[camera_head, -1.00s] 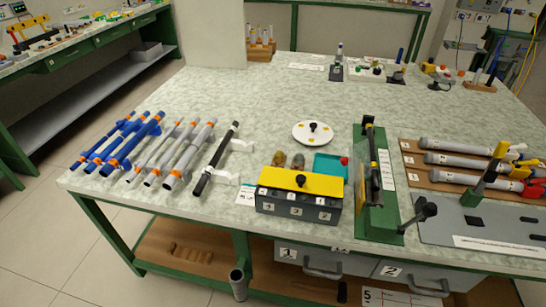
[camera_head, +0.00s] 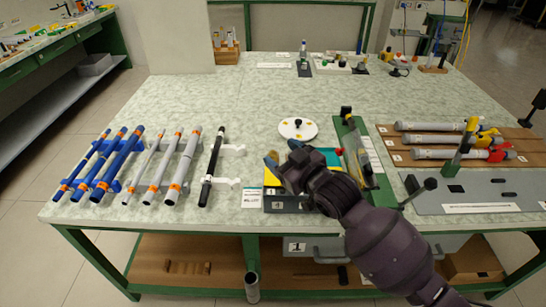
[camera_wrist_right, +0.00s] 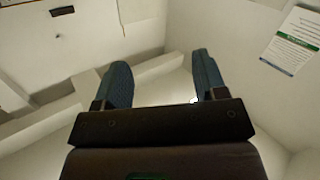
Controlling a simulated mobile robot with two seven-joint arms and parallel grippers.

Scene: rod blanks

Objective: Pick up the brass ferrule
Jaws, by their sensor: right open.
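The brass ferrule cannot be made out now. My left gripper is not in view.
A white disc with a black knob (camera_head: 298,128) lies just behind the gripper. A green-based fixture (camera_head: 385,190) stands close to its right, with a teal tray (camera_head: 333,157) partly hidden.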

